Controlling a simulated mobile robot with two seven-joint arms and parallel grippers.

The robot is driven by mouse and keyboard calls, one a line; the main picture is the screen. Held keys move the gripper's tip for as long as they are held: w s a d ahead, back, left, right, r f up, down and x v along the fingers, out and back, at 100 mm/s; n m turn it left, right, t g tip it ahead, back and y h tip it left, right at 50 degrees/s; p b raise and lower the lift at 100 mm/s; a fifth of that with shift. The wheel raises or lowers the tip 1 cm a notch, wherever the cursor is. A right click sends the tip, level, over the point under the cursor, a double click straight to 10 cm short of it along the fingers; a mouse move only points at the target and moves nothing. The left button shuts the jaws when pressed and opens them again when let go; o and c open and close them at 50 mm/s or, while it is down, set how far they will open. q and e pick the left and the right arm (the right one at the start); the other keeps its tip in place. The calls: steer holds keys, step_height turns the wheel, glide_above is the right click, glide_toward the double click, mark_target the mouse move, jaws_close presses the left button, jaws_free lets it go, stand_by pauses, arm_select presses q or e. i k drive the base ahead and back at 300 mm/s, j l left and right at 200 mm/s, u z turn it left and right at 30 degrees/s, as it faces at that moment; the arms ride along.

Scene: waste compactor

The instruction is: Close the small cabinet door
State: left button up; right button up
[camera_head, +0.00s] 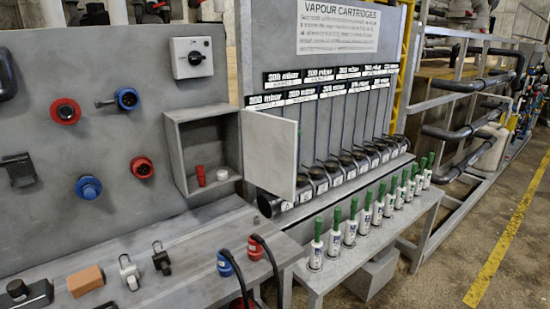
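The small grey cabinet (176,158) is mounted on the grey panel, left of the vapour cartridge rack. Its door (268,153) stands wide open, swung out from the cabinet's right edge toward the rack. Inside, a small red cylinder (201,176) and a white round piece (222,174) rest on the cabinet floor. Neither of my grippers is in view.
The wall panel (110,207) carries red and blue sockets and a switch box (191,57). A grey bench (190,274) below holds an orange block (86,281) and cabled plugs. Several green-topped cartridges (350,232) line a shelf at right.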

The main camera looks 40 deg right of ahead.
mark_target(270, 142)
steer(key=l+u, duration=0.1)
steer(key=l, duration=0.35)
steer(key=k+l, duration=0.1)
steer(key=l, duration=0.35)
steer(key=l+u, duration=0.15)
steer(key=l, duration=0.3)
steer(key=k+l, duration=0.1)
steer(key=l, duration=0.35)
steer(key=l+u, duration=0.15)
steer(key=l, duration=0.3)
steer(key=k+l, duration=0.15)
steer(key=l, duration=0.3)
steer(key=k+l+u, duration=0.15)
steer(key=l, duration=0.3)
steer(key=k+l, duration=0.1)
steer(key=l, duration=0.35)
steer(key=i+u, duration=0.05)
